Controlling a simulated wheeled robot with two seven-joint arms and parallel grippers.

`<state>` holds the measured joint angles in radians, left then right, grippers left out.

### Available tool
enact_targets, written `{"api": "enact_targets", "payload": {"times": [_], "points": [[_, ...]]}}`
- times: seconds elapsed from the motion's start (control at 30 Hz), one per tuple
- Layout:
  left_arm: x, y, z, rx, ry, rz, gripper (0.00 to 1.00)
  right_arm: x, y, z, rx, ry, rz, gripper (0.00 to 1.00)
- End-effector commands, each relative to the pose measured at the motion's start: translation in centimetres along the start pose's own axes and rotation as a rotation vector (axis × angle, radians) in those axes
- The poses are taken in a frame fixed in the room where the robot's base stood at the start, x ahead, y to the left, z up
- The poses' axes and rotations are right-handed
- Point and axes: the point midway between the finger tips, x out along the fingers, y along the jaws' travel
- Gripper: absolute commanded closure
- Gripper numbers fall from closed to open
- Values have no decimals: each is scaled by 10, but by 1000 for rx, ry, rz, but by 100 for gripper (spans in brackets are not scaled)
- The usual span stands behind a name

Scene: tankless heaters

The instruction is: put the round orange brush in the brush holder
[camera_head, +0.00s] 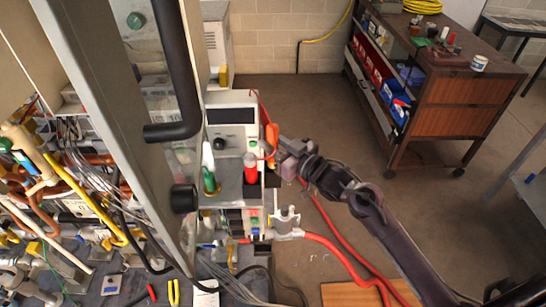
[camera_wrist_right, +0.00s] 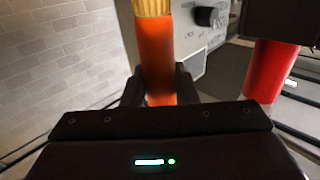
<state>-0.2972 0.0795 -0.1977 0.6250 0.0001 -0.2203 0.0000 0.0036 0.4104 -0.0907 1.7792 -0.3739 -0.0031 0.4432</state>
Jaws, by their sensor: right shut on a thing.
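My right gripper (camera_head: 277,147) is shut on the round orange brush (camera_head: 271,133), at the right edge of the grey bench unit. In the right wrist view, the brush's orange handle (camera_wrist_right: 158,60) stands between the fingers (camera_wrist_right: 158,88), with pale yellow bristles at the top. A red-handled brush (camera_head: 251,167) and a green-and-white one (camera_head: 209,170) stand upright on the grey holder (camera_head: 230,188), left of my gripper. The red handle also shows in the wrist view (camera_wrist_right: 270,72). My left gripper is not in view.
A grey instrument with a black knob (camera_head: 220,144) stands just behind the holder. A large framed door with a black handle (camera_head: 178,70) fills the left. Red hoses (camera_head: 340,255) run below my arm. A wooden cart (camera_head: 450,105) stands at back right, with open floor before it.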

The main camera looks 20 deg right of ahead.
Motion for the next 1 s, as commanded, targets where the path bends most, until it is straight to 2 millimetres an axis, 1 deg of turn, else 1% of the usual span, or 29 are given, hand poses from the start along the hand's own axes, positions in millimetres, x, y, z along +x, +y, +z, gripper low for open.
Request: {"api": "enact_targets", "payload": {"times": [0.1,0.27,0.4,0.43,0.5,0.6,0.8,0.93,0.97,1.0], "points": [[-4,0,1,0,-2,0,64,0,0,14,1,1,2,96],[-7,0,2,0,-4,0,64,0,0,28,2,0,1,96],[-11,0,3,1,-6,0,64,0,1,51,2,-1,2,96],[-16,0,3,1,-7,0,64,0,1,52,2,0,2,96],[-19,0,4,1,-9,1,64,0,0,58,0,1,2,96],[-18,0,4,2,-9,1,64,0,0,63,-1,2,1,96],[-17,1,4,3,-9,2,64,0,0,64,-1,2,1,96],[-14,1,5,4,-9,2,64,0,0,68,-1,2,1,96],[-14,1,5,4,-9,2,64,0,0,68,-1,2,1,72],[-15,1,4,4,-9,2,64,0,0,67,-1,2,1,67]]}}
